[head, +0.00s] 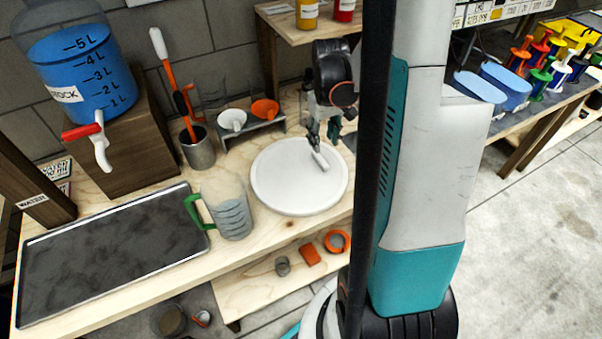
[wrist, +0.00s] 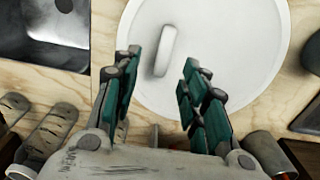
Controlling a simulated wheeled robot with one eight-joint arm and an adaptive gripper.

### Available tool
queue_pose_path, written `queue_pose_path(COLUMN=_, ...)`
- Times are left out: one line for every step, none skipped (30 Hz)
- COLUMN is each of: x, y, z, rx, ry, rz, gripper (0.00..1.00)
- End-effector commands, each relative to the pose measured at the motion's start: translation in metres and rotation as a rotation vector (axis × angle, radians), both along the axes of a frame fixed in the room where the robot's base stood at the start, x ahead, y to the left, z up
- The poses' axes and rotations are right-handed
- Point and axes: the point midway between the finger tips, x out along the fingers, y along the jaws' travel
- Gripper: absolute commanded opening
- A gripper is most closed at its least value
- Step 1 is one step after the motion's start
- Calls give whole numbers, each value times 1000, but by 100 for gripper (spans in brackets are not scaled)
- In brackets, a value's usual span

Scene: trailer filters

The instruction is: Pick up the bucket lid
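The white round bucket lid (head: 285,190) lies flat on the wooden workbench. A raised white bar handle (head: 320,160) stands on it. In the wrist view the lid (wrist: 235,55) fills the upper middle, and its handle (wrist: 165,50) shows just beyond my fingertips. My gripper (wrist: 164,65) is open, its teal-padded fingers apart with nothing between them. In the head view my gripper (head: 322,140) is over the lid's far right part, close to the handle. I cannot tell whether a finger touches it.
A measuring jug (head: 232,215) with a green handle stands left of the lid. A dark tray (head: 110,255) lies further left. A metal cup with tools (head: 197,150) and a small rack with funnels (head: 250,128) stand behind. A blue water container (head: 80,65) sits on a wooden block.

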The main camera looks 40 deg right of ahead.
Motion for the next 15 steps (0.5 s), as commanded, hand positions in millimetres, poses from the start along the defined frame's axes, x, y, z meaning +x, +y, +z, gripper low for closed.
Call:
queue_pose_path(x=1, y=0, z=-10, rx=0, ry=0, rz=0, gripper=40)
queue_pose_path(x=1, y=0, z=-14, rx=0, ry=0, rz=0, gripper=40)
queue_pose_path(x=0, y=0, z=-17, rx=0, ry=0, rz=0, gripper=40)
queue_pose_path(x=0, y=0, z=-19, rx=0, ry=-1, rz=0, gripper=40)
queue_pose_path(x=0, y=0, z=-21, rx=0, ry=-1, rz=0, gripper=40)
queue_pose_path(x=0, y=0, z=-22, rx=0, ry=-1, rz=0, gripper=40)
queue_pose_path(x=0, y=0, z=-23, rx=0, ry=-1, rz=0, gripper=40)
queue_pose_path(x=0, y=1, z=-24, rx=0, ry=-1, rz=0, gripper=40)
queue_pose_path(x=1, y=1, z=-26, rx=0, ry=-1, rz=0, gripper=40)
queue_pose_path(x=1, y=1, z=-27, rx=0, ry=-1, rz=0, gripper=40)
queue_pose_path(x=1, y=1, z=-30, rx=0, ry=-1, rz=0, gripper=40)
queue_pose_path(x=1, y=2, z=-34, rx=0, ry=-1, rz=0, gripper=40)
queue_pose_path(x=1, y=3, z=-38, rx=0, ry=-1, rz=0, gripper=40)
queue_pose_path(x=1, y=4, z=-43, rx=0, ry=-1, rz=0, gripper=40)
queue_pose_path(x=1, y=5, z=-49, rx=0, ry=-1, rz=0, gripper=40)
